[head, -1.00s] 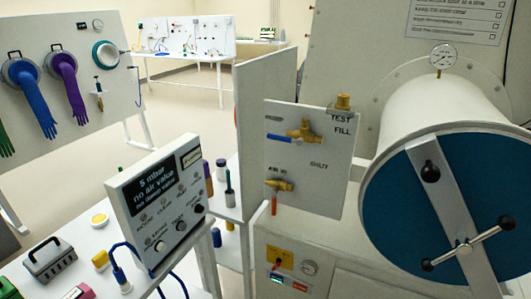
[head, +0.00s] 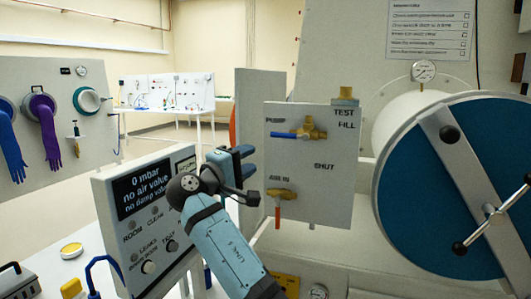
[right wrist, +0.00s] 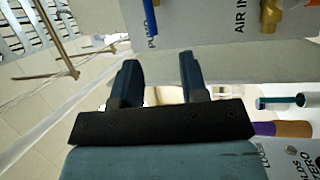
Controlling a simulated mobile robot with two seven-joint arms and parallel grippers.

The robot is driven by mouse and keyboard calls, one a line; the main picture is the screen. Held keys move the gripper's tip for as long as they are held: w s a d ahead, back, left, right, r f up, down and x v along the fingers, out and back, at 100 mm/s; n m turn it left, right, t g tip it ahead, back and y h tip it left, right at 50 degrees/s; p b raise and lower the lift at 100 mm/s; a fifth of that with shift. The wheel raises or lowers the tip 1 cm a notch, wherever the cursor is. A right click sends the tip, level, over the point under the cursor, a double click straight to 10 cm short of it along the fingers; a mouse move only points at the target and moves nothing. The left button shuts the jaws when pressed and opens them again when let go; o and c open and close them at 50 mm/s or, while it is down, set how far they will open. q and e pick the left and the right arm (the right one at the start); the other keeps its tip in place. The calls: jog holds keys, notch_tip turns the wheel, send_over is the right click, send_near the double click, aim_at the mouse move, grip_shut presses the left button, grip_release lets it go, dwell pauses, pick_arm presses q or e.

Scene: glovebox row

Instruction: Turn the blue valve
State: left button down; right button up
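The blue valve is a brass body (head: 312,133) with a blue lever (head: 284,135) on the upper part of the white valve panel (head: 330,200). The lever points left, about level. My right gripper (head: 252,173) is in front of the panel, left of and a little below the lever, and apart from it in the head view. Its two dark fingers are open and empty. The right wrist view also shows the open fingers (right wrist: 160,58), with the blue lever (right wrist: 150,18) beyond them near the top edge. My left gripper is out of view.
A second brass valve (head: 281,193) with an orange lever (head: 277,216) sits below, marked AIR IN. A control box (head: 145,220) stands left of my right arm, its display reading 0 mbar. A big round blue door (head: 450,190) with a clamp bar is at right.

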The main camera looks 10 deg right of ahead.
aim_at(281, 136)
jog(key=shift+g+h, duration=0.3)
jog(key=x, duration=0.4)
jog(key=r+x, duration=0.1)
jog(key=x, duration=0.8)
jog(key=shift+w+d+r, duration=0.1)
jog(key=shift+d+r, duration=0.05)
jog(key=shift+r, duration=0.1)
grip_shut()
